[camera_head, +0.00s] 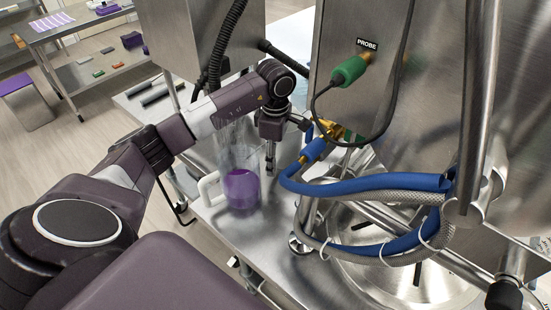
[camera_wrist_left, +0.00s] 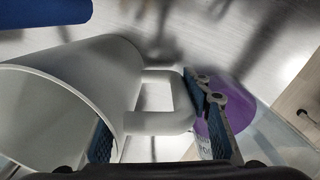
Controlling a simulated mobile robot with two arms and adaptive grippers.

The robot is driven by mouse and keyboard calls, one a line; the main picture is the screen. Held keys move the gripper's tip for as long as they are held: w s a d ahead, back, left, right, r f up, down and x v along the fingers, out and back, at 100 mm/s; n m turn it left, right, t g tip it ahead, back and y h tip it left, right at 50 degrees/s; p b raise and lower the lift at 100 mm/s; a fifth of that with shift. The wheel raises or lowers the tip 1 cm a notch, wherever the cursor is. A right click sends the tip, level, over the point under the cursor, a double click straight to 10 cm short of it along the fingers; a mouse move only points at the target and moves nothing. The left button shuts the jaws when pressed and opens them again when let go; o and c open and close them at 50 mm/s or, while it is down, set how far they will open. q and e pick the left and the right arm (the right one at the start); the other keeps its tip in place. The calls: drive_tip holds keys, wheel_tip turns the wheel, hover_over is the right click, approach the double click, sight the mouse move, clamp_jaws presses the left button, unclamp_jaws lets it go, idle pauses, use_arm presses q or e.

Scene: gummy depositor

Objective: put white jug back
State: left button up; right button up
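In the left wrist view, the white jug (camera_wrist_left: 75,95) lies at the left, its round mouth facing left in the picture. Its white loop handle (camera_wrist_left: 165,122) points right, into the space between my fingers. My left gripper (camera_wrist_left: 158,135) is open: one finger overlaps the jug's wall, the other stands just past the handle's outer end. I cannot tell whether either finger touches. In the head view, my left gripper (camera_head: 270,160) points down between a clear jug and the hoses. I cannot make out the white jug there. My right gripper is not in view.
The clear jug with purple contents (camera_head: 241,188) stands on the steel table beside my left gripper. Blue hoses (camera_head: 370,182) and a steel machine (camera_head: 435,70) crowd the right. A steel housing (camera_head: 205,35) stands behind my arm.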

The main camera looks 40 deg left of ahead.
use_arm(q)
drive_tip(key=o, duration=0.5)
wheel_tip(320, 180, up, 7)
drive_tip(key=shift+w+a+r, duration=0.15)
drive_tip(key=shift+w+r, duration=0.15)
drive_tip(key=shift+r, duration=0.3)
drive_tip(key=shift+s+r, duration=0.1)
drive_tip(key=shift+s, duration=0.2)
drive_tip(key=shift+f, duration=0.2)
